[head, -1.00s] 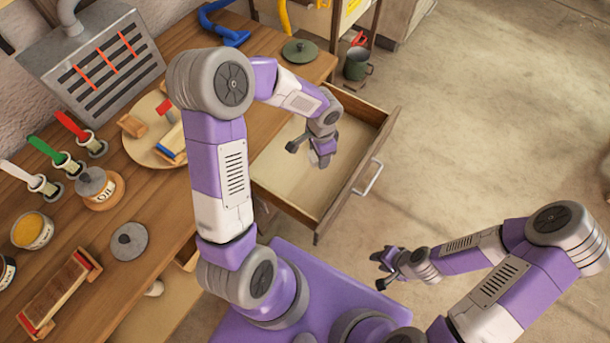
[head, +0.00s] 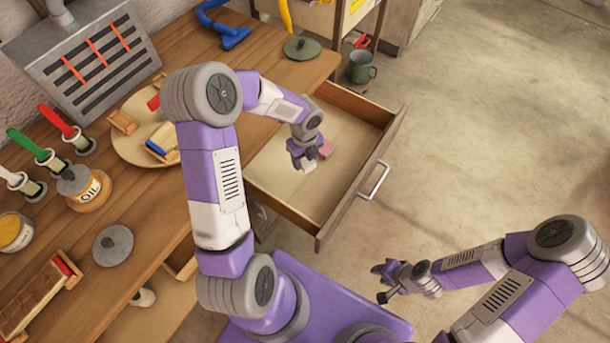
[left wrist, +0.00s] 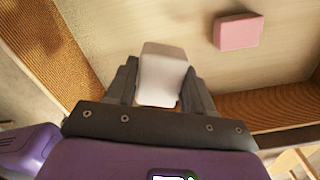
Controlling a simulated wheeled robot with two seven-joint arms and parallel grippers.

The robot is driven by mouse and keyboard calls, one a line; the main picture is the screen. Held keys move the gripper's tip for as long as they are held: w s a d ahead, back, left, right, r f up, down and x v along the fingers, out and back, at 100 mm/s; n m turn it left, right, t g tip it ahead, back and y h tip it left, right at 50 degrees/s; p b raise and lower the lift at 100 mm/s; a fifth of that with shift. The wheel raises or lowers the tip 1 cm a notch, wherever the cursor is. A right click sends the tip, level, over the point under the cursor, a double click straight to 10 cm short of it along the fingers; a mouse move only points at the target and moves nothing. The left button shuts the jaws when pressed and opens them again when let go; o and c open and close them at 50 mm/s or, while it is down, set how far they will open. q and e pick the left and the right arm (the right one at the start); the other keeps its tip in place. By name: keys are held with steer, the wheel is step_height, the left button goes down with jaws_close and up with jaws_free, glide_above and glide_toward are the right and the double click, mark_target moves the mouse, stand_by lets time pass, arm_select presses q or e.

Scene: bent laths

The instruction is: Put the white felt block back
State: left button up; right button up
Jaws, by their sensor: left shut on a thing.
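The white felt block (left wrist: 162,75) is between the two fingers of my left gripper (left wrist: 158,92), which is shut on it. In the head view the white block (head: 309,167) shows just below my left gripper (head: 303,162), inside the outline of the open drawer (head: 283,195). The left wrist view shows the pale drawer floor beyond the block; I cannot tell whether the block touches it. A pink block (left wrist: 238,31) lies on the drawer floor, apart from the white one; it also shows in the head view (head: 325,149). My right gripper (head: 381,283) is open and empty above the concrete floor.
The drawer's front panel with its metal handle (head: 373,181) stands out from the wooden bench (head: 190,198). The drawer floor around the blocks is largely bare.

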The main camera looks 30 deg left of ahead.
mark_target(305, 177)
arm_select(q)
step_height(305, 177, down, 8)
steer(key=b, duration=0.2)
steer(key=shift+f+b, duration=0.2)
steer(key=shift+b, duration=0.2)
steer(key=shift+f, duration=0.15)
steer(key=o, duration=1.1)
step_height(305, 177, up, 12)
steer(key=p, duration=0.4)
steer(key=shift+f, duration=0.25)
steer(key=shift+r+p, duration=0.3)
steer(key=shift+r, duration=0.15)
